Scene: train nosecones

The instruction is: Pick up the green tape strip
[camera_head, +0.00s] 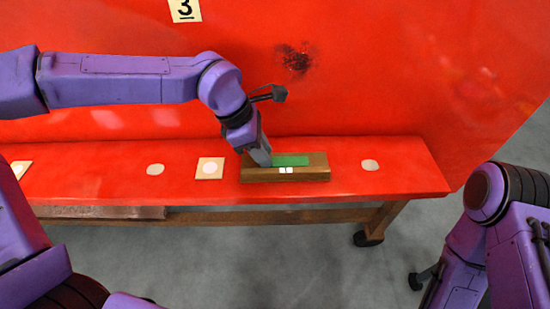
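The green tape strip (291,160) lies flat along the top of a brown wooden block (312,175) on the red ledge. My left gripper (262,158) reaches down from the upper left, and its tip is at the strip's left end. I cannot tell whether it touches the strip or whether its fingers are apart. My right arm shows at the lower right, but its gripper is not clearly visible.
The red ledge (420,182) sits on a wooden wheeled stand, with a red wall behind it. A square tan card with a white disc (210,168) lies left of the block. Pale round spots (370,165) mark the ledge on both sides. Grey floor is open in front.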

